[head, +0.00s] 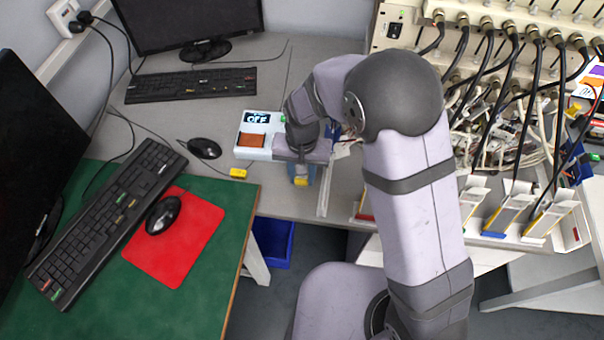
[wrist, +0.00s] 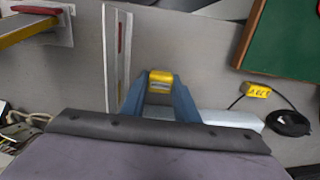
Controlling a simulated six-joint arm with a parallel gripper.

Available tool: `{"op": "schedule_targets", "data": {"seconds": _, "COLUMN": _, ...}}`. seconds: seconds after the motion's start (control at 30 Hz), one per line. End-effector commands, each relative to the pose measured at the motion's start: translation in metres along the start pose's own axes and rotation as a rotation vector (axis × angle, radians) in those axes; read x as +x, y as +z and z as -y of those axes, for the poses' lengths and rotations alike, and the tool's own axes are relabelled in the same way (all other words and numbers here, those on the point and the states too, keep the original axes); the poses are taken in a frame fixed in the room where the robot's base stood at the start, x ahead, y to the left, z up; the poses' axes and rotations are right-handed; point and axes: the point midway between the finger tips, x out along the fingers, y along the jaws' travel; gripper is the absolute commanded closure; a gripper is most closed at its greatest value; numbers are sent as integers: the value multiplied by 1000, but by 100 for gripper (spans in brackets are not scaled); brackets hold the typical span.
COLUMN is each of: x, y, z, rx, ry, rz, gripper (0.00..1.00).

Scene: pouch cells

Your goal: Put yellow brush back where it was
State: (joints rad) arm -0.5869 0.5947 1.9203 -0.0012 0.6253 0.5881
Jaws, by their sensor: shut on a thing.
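My gripper (head: 302,172) points down over the grey table near its front edge, just right of the white box. Its two blue fingers, clear in the wrist view (wrist: 160,90), are shut on a yellow piece, which I take for the yellow brush (head: 301,181). Its yellow end shows between the fingertips in the wrist view (wrist: 160,79). The rest of it is hidden by the fingers, and I cannot make out bristles. I cannot tell whether it touches the table.
A white box (head: 243,139) with a display and an orange-brown patch stands left of my gripper. A small yellow labelled block (head: 238,173) lies in front of it. A metal rail (wrist: 117,50) is close beside my fingers. Cell holders and cables (head: 510,210) crowd the right.

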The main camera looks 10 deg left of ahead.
Motion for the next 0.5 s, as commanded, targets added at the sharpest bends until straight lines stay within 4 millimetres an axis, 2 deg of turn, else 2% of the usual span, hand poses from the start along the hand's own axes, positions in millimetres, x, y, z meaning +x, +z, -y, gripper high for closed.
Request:
{"op": "schedule_targets", "data": {"seconds": 0.13, "x": 4, "y": 0, "z": 0, "rx": 0, "ry": 0, "rz": 0, "gripper": 90}}
{"op": "schedule_targets", "data": {"seconds": 0.17, "x": 3, "y": 0, "z": 0, "rx": 0, "ry": 0, "rz": 0, "gripper": 65}}
{"op": "schedule_targets", "data": {"seconds": 0.2, "x": 3, "y": 0, "z": 0, "rx": 0, "ry": 0, "rz": 0, "gripper": 56}}
{"op": "schedule_targets", "data": {"seconds": 0.5, "x": 2, "y": 0, "z": 0, "rx": 0, "ry": 0, "rz": 0, "gripper": 54}}
